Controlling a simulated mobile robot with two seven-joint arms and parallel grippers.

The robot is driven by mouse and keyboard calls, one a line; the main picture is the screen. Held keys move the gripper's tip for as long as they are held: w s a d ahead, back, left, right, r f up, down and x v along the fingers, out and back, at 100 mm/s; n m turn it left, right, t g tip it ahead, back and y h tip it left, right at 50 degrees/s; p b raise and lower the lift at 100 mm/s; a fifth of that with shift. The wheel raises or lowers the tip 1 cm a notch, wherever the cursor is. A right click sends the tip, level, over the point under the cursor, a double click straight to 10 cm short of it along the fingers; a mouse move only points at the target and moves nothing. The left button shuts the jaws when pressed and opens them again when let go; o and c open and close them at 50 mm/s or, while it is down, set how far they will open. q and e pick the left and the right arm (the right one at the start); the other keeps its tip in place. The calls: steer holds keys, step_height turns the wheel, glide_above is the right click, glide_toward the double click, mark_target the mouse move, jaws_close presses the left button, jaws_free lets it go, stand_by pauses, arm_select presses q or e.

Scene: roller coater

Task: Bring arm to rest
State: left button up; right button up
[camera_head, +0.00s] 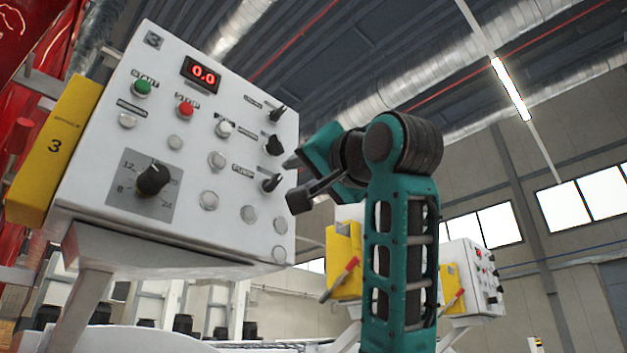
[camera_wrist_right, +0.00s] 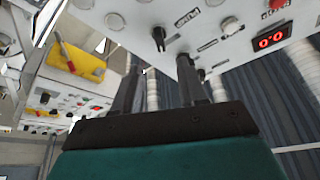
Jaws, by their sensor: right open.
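My right arm stands upright in the head view, its teal forearm raised and the wrist bent to the left. My right gripper (camera_head: 291,181) is open and empty, close to the right edge of the white control panel (camera_head: 95,165). In the right wrist view the two dark fingers (camera_wrist_right: 157,82) stand apart with nothing between them. They point at the panel's edge near a black switch (camera_wrist_right: 158,38); I cannot tell whether they touch the panel. My left gripper is not in view.
The panel carries a red display (camera_head: 201,74) reading 0.0, a green button (camera_head: 142,87), a red button (camera_head: 185,110) and a large black dial (camera_head: 153,179). A yellow box (camera_head: 62,140) marked 3 is on its left side. Another panel (camera_head: 466,262) stands behind my arm.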

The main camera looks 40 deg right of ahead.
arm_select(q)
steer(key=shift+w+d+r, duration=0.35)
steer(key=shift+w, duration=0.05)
arm_select(e)
steer(key=shift+v, duration=1.15)
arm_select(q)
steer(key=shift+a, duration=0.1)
